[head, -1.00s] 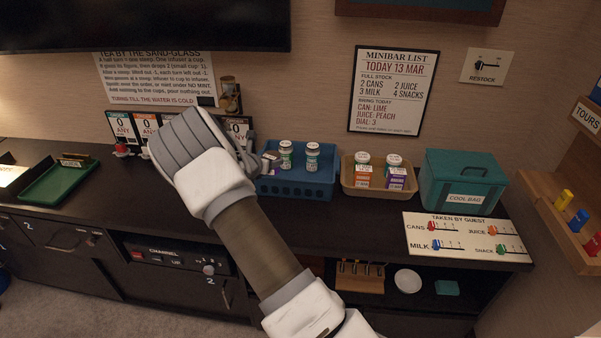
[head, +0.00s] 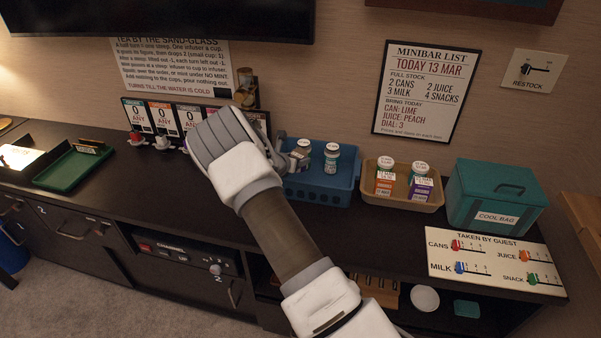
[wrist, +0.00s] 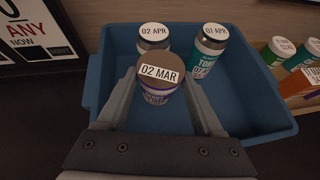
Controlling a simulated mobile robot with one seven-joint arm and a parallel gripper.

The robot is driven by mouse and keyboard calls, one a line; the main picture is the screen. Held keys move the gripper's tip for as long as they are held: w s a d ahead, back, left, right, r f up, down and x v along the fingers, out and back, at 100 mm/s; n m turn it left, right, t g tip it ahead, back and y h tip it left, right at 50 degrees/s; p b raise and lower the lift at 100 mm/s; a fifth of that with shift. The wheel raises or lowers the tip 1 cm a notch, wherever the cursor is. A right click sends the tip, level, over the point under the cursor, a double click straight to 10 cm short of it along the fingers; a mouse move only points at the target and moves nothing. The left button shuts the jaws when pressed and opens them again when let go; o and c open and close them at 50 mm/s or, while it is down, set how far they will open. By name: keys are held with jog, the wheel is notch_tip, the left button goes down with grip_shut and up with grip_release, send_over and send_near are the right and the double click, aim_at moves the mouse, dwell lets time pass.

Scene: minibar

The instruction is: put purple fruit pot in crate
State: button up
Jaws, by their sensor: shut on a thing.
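My gripper (wrist: 155,112) is shut on a small pot with a brown lid marked 02 MAR and a white and purple label, the purple fruit pot (wrist: 158,97). In the wrist view the pot is upright between the fingers, over the near part of the blue crate (wrist: 262,112). Whether it touches the crate floor I cannot tell. In the head view my gripper is at the left end of the blue crate (head: 325,190), largely hidden by my own wrist.
A tan tray (head: 400,201) with orange and purple cartons stands right of the crate. A teal cool bag (head: 490,200) and a guest board (head: 490,265) are farther right. Several cards (head: 165,120) stand left of my arm.

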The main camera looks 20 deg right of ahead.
jog(key=shift+f, duration=2.35)
jog(key=shift+f+b, duration=0.15)
jog(key=shift+b, duration=0.15)
jog(key=o, duration=1.5)
